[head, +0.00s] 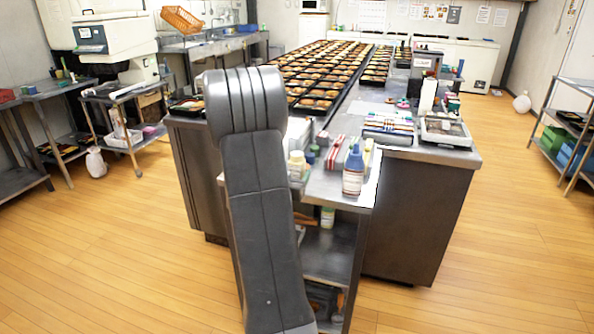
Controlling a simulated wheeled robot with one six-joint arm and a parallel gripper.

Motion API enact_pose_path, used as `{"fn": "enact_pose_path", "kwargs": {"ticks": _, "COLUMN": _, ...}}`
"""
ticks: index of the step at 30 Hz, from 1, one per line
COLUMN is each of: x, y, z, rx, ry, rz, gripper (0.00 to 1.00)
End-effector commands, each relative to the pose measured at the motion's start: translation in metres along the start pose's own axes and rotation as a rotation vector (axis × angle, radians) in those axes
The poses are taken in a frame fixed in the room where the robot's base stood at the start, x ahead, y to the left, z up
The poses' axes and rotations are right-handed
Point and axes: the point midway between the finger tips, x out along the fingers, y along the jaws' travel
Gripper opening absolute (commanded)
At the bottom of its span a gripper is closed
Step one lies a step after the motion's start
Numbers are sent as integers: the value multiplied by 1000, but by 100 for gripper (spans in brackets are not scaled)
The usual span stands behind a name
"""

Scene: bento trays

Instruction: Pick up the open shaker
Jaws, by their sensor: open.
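Several small containers stand on the near end of the steel side table (325,188). Others are pale jars (297,165), partly hidden behind my arm. A jar with a pale green cap (328,217) is on the shelf below. I cannot tell which of these, if any, is the open shaker; they are too small. My dark grey arm link stands upright in front of the table's left part. My gripper is not in view.
A long counter behind holds rows of filled bento trays (330,72). Shelves (570,125) line the right side.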

Motion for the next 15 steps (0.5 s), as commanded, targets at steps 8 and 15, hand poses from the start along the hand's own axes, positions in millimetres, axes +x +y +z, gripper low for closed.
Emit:
{"fn": "enact_pose_path", "kwargs": {"ticks": 8, "x": 40, "y": 5, "z": -8, "rx": 0, "ry": 0, "rz": 2, "gripper": 68}}
{"fn": "enact_pose_path", "kwargs": {"ticks": 15, "x": 46, "y": 4, "z": -8, "rx": 1, "ry": 0, "rz": -1, "gripper": 68}}
